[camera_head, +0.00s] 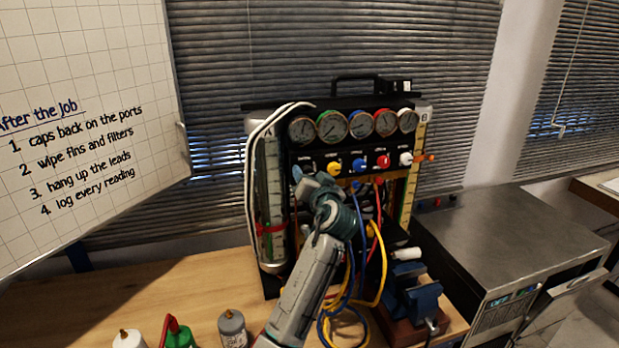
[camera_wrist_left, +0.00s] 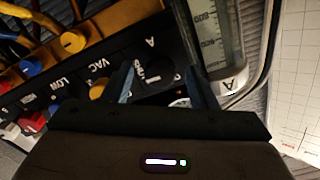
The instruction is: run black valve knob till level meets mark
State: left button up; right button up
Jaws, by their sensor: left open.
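My left gripper (camera_head: 306,179) reaches up to the left end of the valve row on the gauge rig. In the left wrist view its two fingers (camera_wrist_left: 163,88) are apart. The black valve knob (camera_wrist_left: 158,72) appears dark against the black panel between them; I cannot tell if the fingers touch it. In the head view the gripper largely hides that knob. The sight tube marked A (camera_head: 271,190) stands at the rig's left with a red band (camera_head: 271,229) around it. It also shows in the left wrist view (camera_wrist_left: 208,35). The liquid level is not clear. My right gripper is out of view.
Several gauges (camera_head: 334,126) sit above yellow (camera_head: 334,168), blue (camera_head: 358,165), red (camera_head: 383,161) and white (camera_head: 405,159) knobs. Coloured hoses (camera_head: 379,255) hang below. A blue vise (camera_head: 420,300) stands to the right; bottles (camera_head: 232,328) stand at the front left.

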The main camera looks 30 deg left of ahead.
pick_arm(q)
jog(key=b+v, duration=0.5)
jog(key=v, duration=0.5)
jog(key=shift+s+d, duration=0.2)
jog(key=shift+d, duration=0.1)
